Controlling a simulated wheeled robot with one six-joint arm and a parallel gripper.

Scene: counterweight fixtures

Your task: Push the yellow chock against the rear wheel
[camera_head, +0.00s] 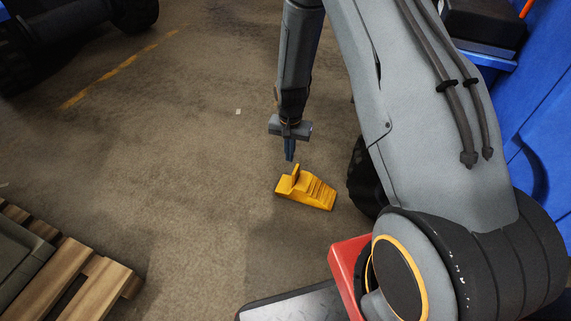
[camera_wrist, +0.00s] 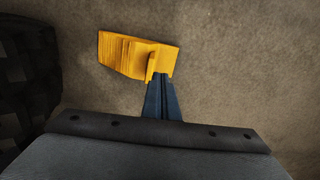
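The yellow chock (camera_head: 312,192) lies on the brown floor, its stepped slope toward the dark wheel (camera_head: 359,180) on the right. My arm hides much of that wheel. In the wrist view the chock (camera_wrist: 125,54) lies at the top, and a dark tyre (camera_wrist: 25,90) fills the left side. A strip of bare floor shows between chock and tyre in both views. My gripper (camera_head: 289,158) points down by the chock's upright tab, at the end away from the wheel. In the wrist view its fingers (camera_wrist: 162,82) are together, tips by the tab; I cannot tell if they touch.
A wooden pallet (camera_head: 98,284) with a grey-green case on it stands at the lower left. Another dark-wheeled vehicle (camera_head: 60,30) is at the upper left. A blue body (camera_head: 540,110) stands on the right. The floor left of the chock is clear, with a worn yellow line (camera_head: 115,70).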

